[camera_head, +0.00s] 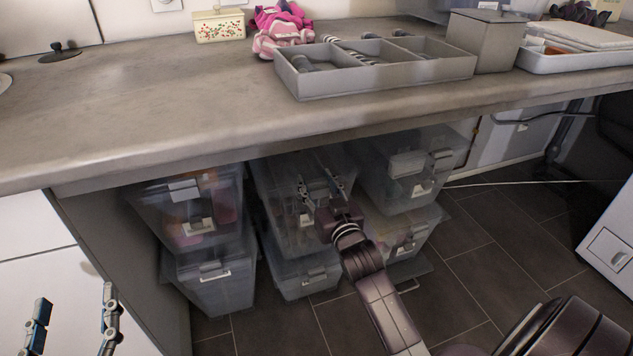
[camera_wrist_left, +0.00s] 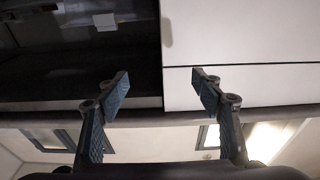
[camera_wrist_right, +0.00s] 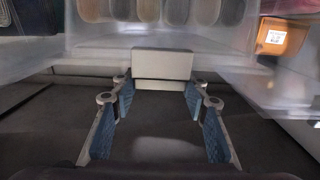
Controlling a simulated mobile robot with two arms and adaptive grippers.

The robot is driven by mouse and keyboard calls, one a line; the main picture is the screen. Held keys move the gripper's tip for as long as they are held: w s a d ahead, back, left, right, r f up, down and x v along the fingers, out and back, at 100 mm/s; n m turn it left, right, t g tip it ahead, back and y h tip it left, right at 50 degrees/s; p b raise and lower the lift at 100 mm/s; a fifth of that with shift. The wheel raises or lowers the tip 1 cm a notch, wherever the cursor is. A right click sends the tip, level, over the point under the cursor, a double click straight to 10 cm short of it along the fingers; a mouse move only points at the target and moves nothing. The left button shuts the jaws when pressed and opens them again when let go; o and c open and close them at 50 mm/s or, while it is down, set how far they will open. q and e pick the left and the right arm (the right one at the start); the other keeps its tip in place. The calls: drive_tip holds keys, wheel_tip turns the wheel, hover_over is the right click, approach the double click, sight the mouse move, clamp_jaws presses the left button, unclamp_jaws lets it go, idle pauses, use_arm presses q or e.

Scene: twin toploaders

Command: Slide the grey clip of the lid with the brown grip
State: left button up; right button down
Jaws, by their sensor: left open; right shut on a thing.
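My right gripper (camera_head: 318,186) is at the front of the upper middle clear plastic box (camera_head: 275,195), under the counter. In the right wrist view its fingers (camera_wrist_right: 161,84) are on either side of a pale grey block (camera_wrist_right: 163,65) on the box front, shut on it. I cannot tell whether this block is the grey clip. I make out no lid with a brown grip. My left gripper (camera_head: 74,300) is open and empty at the lower left of the head view. Its spread fingers (camera_wrist_left: 163,87) also show in the left wrist view.
Clear boxes are stacked two high under the counter (camera_head: 150,105), with an upper left box (camera_head: 165,215) and upper right box (camera_head: 375,185) beside the middle one. A divided grey tray (camera_head: 385,82) and a grey bin (camera_head: 480,45) stand on the counter. Dark floor tiles (camera_head: 490,240) lie clear at right.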

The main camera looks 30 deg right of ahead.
drive_tip(key=shift+p+x, duration=0.6)
drive_tip(key=shift+x, duration=0.4)
use_arm(q)
wheel_tip(320, 180, down, 6)
drive_tip(key=g+y, duration=0.1)
drive_tip(key=g, duration=0.2)
drive_tip(key=shift+s+a+f, duration=0.2)
drive_tip(key=shift+s+a, duration=0.1)
drive_tip(key=shift+a, duration=0.15)
use_arm(e)
drive_tip(key=c, duration=1.1)
unclamp_jaws()
drive_tip(key=v, duration=1.2)
